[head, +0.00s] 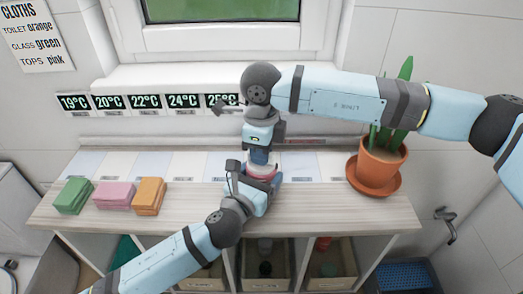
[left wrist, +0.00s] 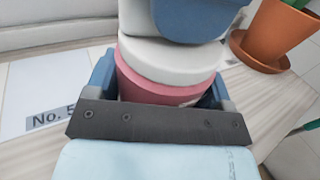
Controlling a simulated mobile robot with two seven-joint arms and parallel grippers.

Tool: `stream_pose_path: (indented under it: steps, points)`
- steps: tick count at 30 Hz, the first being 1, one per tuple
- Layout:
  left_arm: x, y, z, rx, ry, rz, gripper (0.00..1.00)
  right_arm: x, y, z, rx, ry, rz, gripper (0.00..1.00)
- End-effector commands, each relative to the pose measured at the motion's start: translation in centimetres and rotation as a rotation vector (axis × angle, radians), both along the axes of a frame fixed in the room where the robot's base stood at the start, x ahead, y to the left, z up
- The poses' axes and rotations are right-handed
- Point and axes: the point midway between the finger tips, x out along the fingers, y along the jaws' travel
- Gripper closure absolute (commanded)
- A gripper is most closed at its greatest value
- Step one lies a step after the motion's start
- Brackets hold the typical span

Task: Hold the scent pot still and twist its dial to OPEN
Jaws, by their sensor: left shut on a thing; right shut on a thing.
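The scent pot (head: 262,171) stands upright on the wooden cart top, mostly covered by my grippers. In the left wrist view it has a pink body (left wrist: 150,90) and a white upper part (left wrist: 170,60). My left gripper (head: 262,179) is shut around the pink body, with a blue finger on each side. My right gripper (head: 261,157) comes down from above and is shut on the dial at the top of the pot. One blue right finger (left wrist: 195,18) shows in the left wrist view. The dial's marking and its setting are hidden.
A potted plant (head: 381,165) stands on the right. Temperature displays (head: 146,102) line the ledge behind. Bins sit in the open shelves below.

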Motion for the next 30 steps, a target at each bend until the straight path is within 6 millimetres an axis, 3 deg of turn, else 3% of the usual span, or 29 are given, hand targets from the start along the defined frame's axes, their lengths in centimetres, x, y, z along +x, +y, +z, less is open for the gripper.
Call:
stream_pose_path:
  steps: [10, 26, 27, 30]
  points:
    - [0.03, 0.05, -0.07, 0.0, 0.002, 0.001, 0.6, 0.04, -0.03, 0.12, 0.0, -0.001, 0.139, 1.0]
    - [0.02, 0.07, -0.09, 0.0, 0.002, 0.002, 0.6, 0.06, -0.04, 0.12, 0.0, -0.001, 0.163, 1.0]
    - [0.02, 0.07, -0.09, 0.0, 0.002, 0.002, 0.6, 0.06, -0.04, 0.12, 0.0, -0.001, 0.163, 0.79]
    - [0.02, 0.07, -0.09, 0.0, 0.002, 0.002, 0.6, 0.05, -0.04, 0.11, 0.0, -0.001, 0.163, 0.56]
